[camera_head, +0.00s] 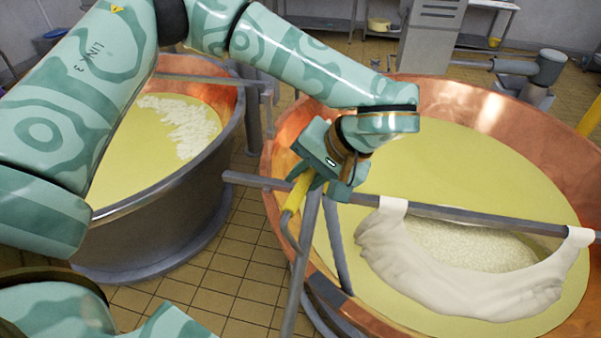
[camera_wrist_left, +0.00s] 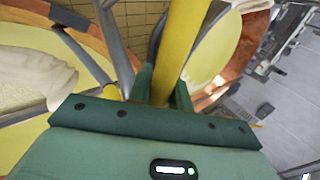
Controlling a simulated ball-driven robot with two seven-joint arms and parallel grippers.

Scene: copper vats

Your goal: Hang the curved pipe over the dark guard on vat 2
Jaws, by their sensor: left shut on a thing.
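My left gripper (camera_head: 320,182) is shut on a yellow pipe (camera_head: 298,194), held above the near-left rim of the right-hand copper vat (camera_head: 283,135). In the left wrist view the yellow pipe (camera_wrist_left: 184,45) runs up between the two fingers (camera_wrist_left: 165,92). A thin grey curved piece (camera_head: 289,228) shows just below the yellow part in the head view; I cannot tell whether it belongs to the pipe. My right gripper is not in view.
A dark bar (camera_head: 455,216) crosses the right-hand vat with a white cloth (camera_head: 440,272) of curd hung from it. Grey struts (camera_head: 303,265) stand by the near rim. Another vat (camera_head: 165,225) stands at left, with tiled floor (camera_head: 235,250) between.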

